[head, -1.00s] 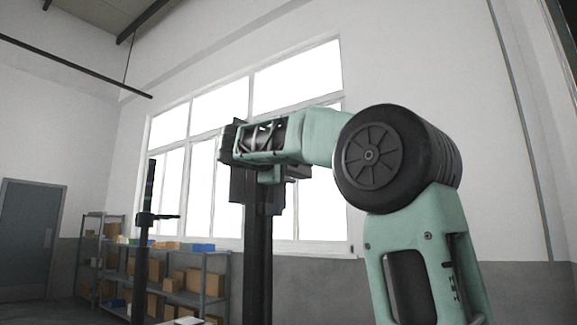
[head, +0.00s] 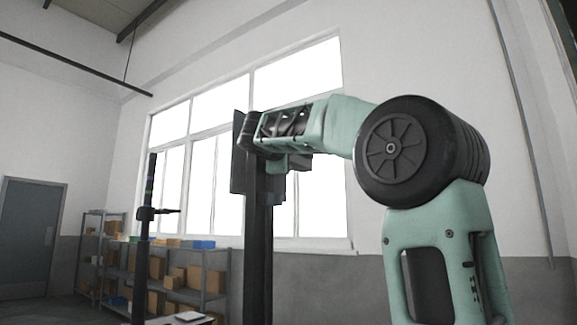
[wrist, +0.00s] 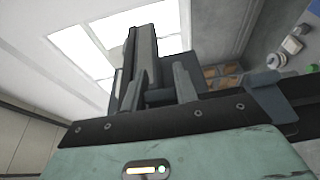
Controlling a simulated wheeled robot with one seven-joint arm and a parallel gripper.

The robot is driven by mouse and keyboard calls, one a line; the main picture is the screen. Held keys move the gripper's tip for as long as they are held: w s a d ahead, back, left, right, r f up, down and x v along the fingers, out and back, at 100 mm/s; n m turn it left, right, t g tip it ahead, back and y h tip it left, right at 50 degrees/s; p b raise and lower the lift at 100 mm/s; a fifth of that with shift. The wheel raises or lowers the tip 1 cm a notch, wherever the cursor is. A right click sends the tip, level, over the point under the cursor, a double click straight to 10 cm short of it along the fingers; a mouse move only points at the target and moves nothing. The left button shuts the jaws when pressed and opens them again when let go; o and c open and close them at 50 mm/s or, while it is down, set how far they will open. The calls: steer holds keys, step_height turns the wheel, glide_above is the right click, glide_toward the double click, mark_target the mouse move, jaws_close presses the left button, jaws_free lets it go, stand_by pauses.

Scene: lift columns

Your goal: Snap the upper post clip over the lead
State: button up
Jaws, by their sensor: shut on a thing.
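A tall dark lift column (head: 259,240) stands left of centre in the head view, with a dark flat plate (head: 239,165) at its upper part. My gripper (head: 248,132) is at the column's top, in front of the plate. In the wrist view my gripper (wrist: 160,85) has its two dark fingers upright, shut on a small dark piece (wrist: 160,97) between them. This piece looks like part of the upper post clip, but it is mostly hidden. The lead cannot be made out. A dark column section rises behind the left finger.
A second, thinner dark post (head: 147,250) with a side arm stands to the left. Shelves (head: 205,275) with boxes line the back wall below a bright window (head: 300,85). A grey door (head: 30,238) is at the far left.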

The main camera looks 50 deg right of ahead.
steer(key=shift+w+n+t+y, duration=0.45)
steer(key=shift+n+t, duration=0.25)
steer(key=shift+t, duration=0.3)
steer(key=o, duration=1)
steer(key=shift+s, duration=0.1)
steer(key=b+v, duration=0.4)
steer(key=v, duration=1.3)
steer(key=shift+a, duration=0.15)
